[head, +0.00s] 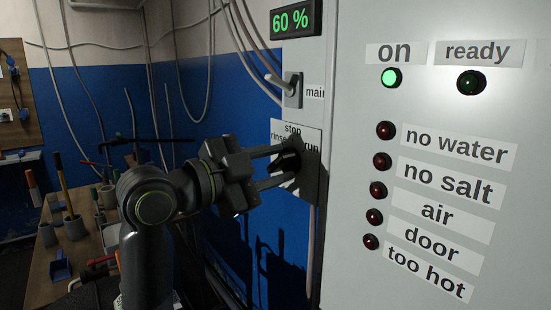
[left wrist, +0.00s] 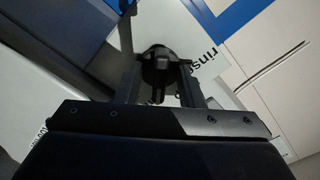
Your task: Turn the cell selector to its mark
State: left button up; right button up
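The selector knob (head: 287,160) is black and sits on a pale plate (head: 311,178) lettered "stop", "rinse" and "run" on the side of the grey cabinet. My left gripper (head: 289,162) reaches it from the left, one finger above and one below. The fingers partly hide the knob, so I cannot read its pointer in the head view. In the left wrist view the round dark knob (left wrist: 158,68) lies between the fingertips of my left gripper (left wrist: 157,78). The fingers are apart, with gaps beside the knob's narrow grip. My right gripper is in neither view.
Above the plate is a "main" switch (head: 293,89), and above that a display (head: 296,20) reading "60 %". On the cabinet front the green "on" lamp (head: 391,77) is lit; the "ready" lamp (head: 471,82) and several red lamps look dark. A cluttered bench (head: 45,270) stands left.

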pick_arm(q)
jog(key=shift+w+d, duration=0.15)
jog(key=shift+d, duration=0.1)
jog(key=shift+c, duration=0.4)
grip_shut()
jog(key=shift+n, duration=0.4)
jog(key=n, duration=0.3)
jog(key=shift+n, duration=0.3)
jog(key=n, duration=0.3)
jog(key=shift+p, duration=0.4)
jog(key=shift+n+p, duration=0.3)
jog(key=shift+n, duration=0.9)
